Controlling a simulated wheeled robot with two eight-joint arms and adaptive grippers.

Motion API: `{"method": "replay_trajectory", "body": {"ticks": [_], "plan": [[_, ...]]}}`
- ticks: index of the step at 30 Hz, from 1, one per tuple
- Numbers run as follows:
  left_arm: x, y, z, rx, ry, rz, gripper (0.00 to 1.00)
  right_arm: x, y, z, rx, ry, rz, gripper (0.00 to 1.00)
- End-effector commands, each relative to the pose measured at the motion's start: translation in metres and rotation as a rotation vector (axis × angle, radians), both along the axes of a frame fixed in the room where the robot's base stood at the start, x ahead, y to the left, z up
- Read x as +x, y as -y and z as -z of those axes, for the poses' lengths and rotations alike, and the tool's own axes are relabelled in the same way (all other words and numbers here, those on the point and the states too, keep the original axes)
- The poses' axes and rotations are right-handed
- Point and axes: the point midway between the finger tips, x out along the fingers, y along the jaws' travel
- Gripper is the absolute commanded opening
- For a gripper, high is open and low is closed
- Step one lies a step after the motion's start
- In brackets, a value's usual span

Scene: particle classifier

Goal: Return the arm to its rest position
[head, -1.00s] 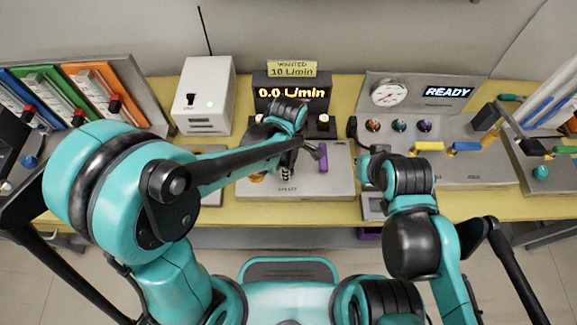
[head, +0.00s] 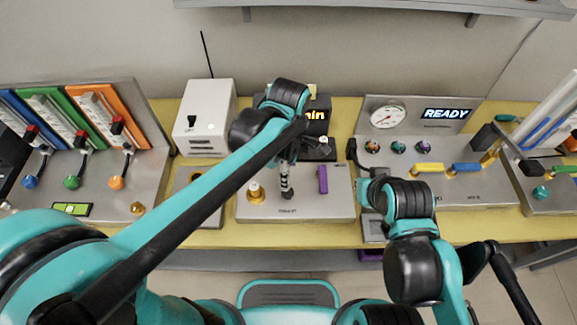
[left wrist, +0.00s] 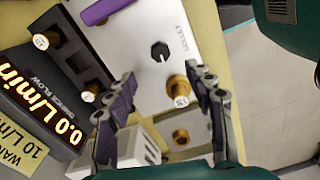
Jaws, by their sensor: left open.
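My left arm crosses the head view from the lower left, its wrist (head: 280,95) raised in front of the flow display. In the left wrist view my left gripper (left wrist: 160,74) is open, its two dark fingers apart with nothing held between them. Beyond them is a grey panel (left wrist: 135,45) with a black knob (left wrist: 160,51), a brass fitting (left wrist: 178,88) and a purple handle (left wrist: 103,10). My right arm (head: 410,198) is bent at the right; its fingers cannot be made out.
The flow display (left wrist: 55,110) reads 0.0 L/min. A white box (head: 205,115) stands left of my left wrist. A gauge panel (head: 450,140) showing READY is at the right, and a rack with coloured strips (head: 90,135) is at the left. Open floor lies before the bench.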

Motion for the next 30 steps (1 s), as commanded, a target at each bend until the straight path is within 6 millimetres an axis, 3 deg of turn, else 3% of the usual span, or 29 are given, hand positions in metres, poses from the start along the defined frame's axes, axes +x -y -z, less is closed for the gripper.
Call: {"method": "replay_trajectory", "body": {"ticks": [6, 23, 26, 30], "plan": [[0.0, 0.0, -0.014, 0.0, 0.0, 0.0, 0.53, 0.0, 0.0, 0.0, 0.0, 0.0, 0.0, 0.0], [-0.001, -0.004, -0.015, -0.004, 0.007, 0.015, 0.53, 0.0, 0.0, 0.0, 0.0, 0.0, 0.0, 0.0], [-0.003, -0.019, -0.019, -0.017, 0.045, 0.098, 0.53, 0.0, 0.0, 0.0, 0.0, 0.0, 0.0, 0.0], [-0.012, -0.062, -0.028, -0.023, 0.171, 0.355, 0.53, 0.0, 0.0, 0.0, 0.0, 0.0, 0.0, 0.0]]}}
